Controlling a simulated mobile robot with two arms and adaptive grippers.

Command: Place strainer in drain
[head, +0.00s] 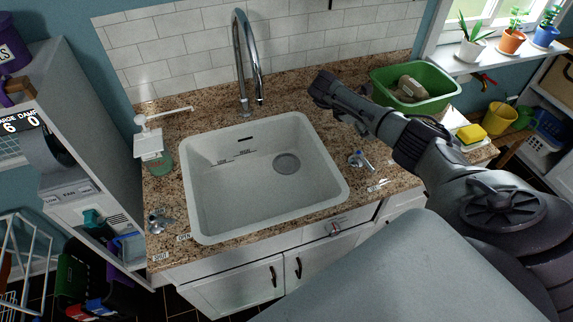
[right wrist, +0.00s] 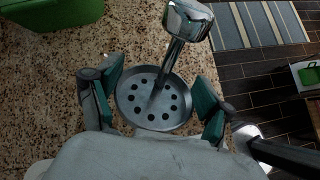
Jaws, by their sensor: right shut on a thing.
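The sink drain (head: 286,163) is a grey round in the floor of the white sink (head: 225,200), toward the right; nothing stands over it. My right gripper (head: 322,88) is above the counter behind and right of the sink, beyond the basin's back right corner. In the right wrist view its teal-padded fingers (right wrist: 157,100) are shut on the strainer (right wrist: 152,116), a grey metal disc with a ring of holes. A chrome knob on a stem rises from the disc. The strainer cannot be made out in the head view. My left gripper is not in view.
A tall chrome faucet (head: 247,60) stands behind the sink. A green tub (head: 430,103) stands back right. A small tap handle (head: 361,160) is on the counter right of the sink. A soap dispenser (head: 149,142) is at the left. The basin is empty.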

